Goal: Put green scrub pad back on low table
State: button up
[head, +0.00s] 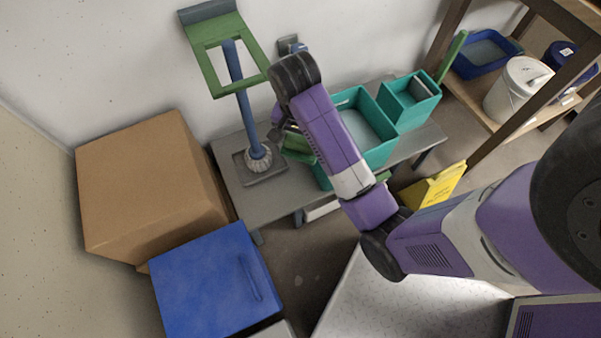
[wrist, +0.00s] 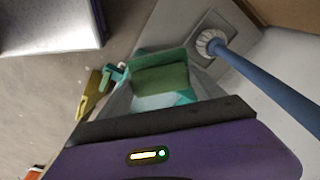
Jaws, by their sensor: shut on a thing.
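A green scrub pad (wrist: 160,82) is in the jaws of my gripper in the wrist view. In the head view the green pad (head: 297,146) shows at the lower left of my wrist, over the grey low table (head: 262,203). My gripper (head: 286,133) is partly hidden by my own wrist there. It is shut on the pad. I cannot tell whether the pad touches the table. The low table also shows in the wrist view (wrist: 178,33).
A stand with a blue post (head: 243,110) and green frame rises just left of my gripper. Teal bins (head: 385,150) (head: 408,112) occupy the table's right part. A cardboard box (head: 150,185) and blue box (head: 212,280) stand left. A yellow sign (head: 432,188) and shelf (head: 500,130) are right.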

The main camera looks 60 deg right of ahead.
notch_tip(320, 180, down, 28)
jog(key=b, duration=1.2)
jog(key=shift+r, duration=0.15)
jog(key=o, duration=1.3)
